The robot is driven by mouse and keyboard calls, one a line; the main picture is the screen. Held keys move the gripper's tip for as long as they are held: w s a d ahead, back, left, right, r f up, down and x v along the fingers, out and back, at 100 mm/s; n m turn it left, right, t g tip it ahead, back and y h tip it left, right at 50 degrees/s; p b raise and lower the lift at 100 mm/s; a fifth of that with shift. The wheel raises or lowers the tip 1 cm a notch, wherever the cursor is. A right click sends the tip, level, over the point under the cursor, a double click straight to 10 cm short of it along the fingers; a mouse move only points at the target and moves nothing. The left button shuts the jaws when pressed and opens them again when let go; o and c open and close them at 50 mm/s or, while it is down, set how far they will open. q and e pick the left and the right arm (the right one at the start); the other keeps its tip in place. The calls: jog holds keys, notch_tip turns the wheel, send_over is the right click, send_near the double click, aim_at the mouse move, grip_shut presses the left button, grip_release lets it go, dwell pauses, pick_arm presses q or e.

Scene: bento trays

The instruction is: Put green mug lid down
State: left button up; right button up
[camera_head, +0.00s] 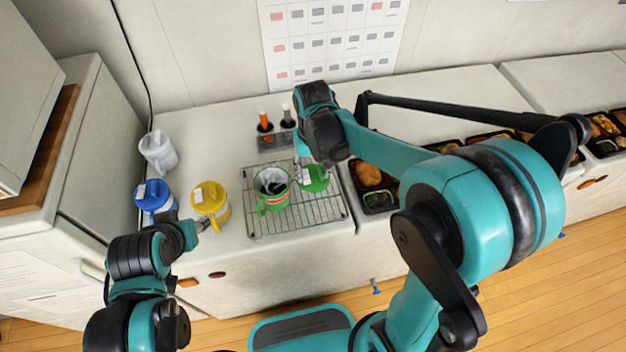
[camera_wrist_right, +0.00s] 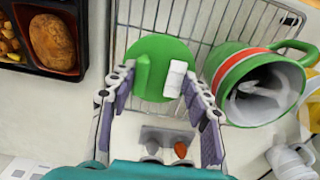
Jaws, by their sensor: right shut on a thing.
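The green mug lid (camera_head: 316,180) is a round green disc with a raised tab and a small white piece on top. In the head view it is over the right part of the wire rack, beside the green mug. My right gripper (camera_wrist_right: 158,92) is shut on the lid, its fingers on either side of it; I cannot tell whether the lid touches the rack. The green mug (camera_head: 271,190) is open-topped, with a red and white band and something grey-white inside; it also shows in the wrist view (camera_wrist_right: 258,85). My left gripper (camera_head: 203,225) is beside the yellow mug, its fingers unclear.
The wire rack (camera_head: 300,220) lies on the white counter. Yellow (camera_head: 210,203) and blue (camera_head: 154,200) lidded mugs and a white pitcher (camera_head: 158,151) stand left. A holder (camera_head: 275,143) with two capped items is behind. Black bento trays (camera_wrist_right: 20,60) are right of the rack in the head view.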

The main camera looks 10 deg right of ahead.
aim_at(313, 178)
jog(key=shift+f+b, duration=0.65)
jog(key=shift+f, duration=1.15)
jog(key=shift+f, duration=0.15)
jog(key=o, duration=1.3)
